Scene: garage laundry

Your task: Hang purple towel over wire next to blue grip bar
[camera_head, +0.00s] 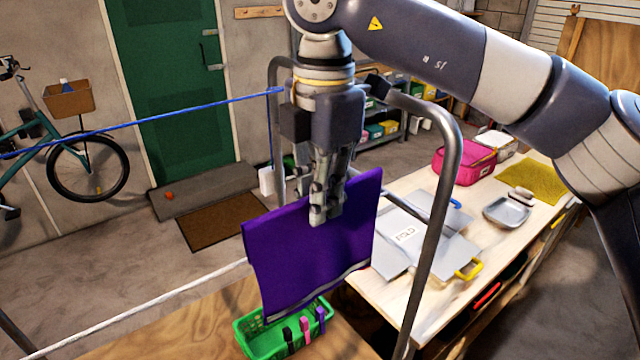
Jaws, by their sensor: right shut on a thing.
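The purple towel (300,255) hangs down from my right gripper (325,205), whose fingers are shut on its upper part. The towel has a pale stripe along its lower edge and hangs in front of the grey metal rack frame (438,215). A blue line (150,121) runs from the left edge to the rack, behind the gripper. A white line (150,306) runs lower and nearer, its right end passing behind the towel. I cannot tell which part is the blue grip bar; a small blue grip (455,203) shows on the grey folding board. My left gripper is out of view.
A green basket (262,340) with clothespins stands below the towel. The wooden table (400,295) holds the grey folding board (400,240), a pink bag (464,162) and a metal tray (507,212). Open floor lies left, before the green door (165,90) and bicycle.

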